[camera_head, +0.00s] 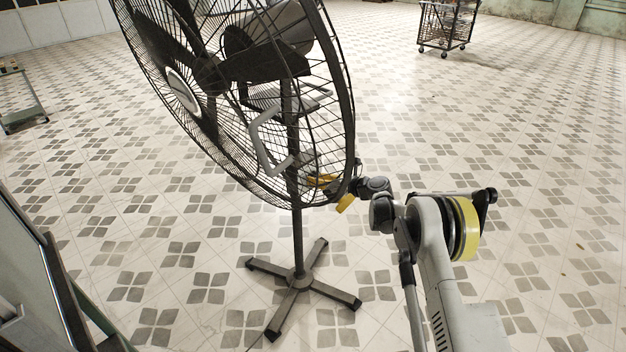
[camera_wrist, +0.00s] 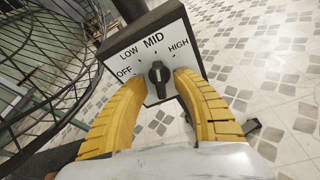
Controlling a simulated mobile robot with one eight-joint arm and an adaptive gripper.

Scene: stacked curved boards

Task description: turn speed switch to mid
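The speed switch is a black knob (camera_wrist: 159,76) on a white dial plate (camera_wrist: 135,60) marked OFF, LOW, MID and HIGH. The knob's ridge stands near upright, roughly in line with MID; its pointing end is hard to make out. My gripper (camera_wrist: 164,80) has two yellow fingers, one on each side of the knob. The fingertips are apart, with plate showing between them and the knob. In the head view the gripper is behind the right rim of the black standing fan (camera_head: 212,75), and the switch is hidden there.
The fan's wire cage (camera_wrist: 60,75) lies left of the dial in the wrist view. Its pole and cross-shaped foot (camera_head: 300,285) stand on the tiled floor. A wheeled wire cart (camera_head: 447,25) is far back. The floor to the right is clear.

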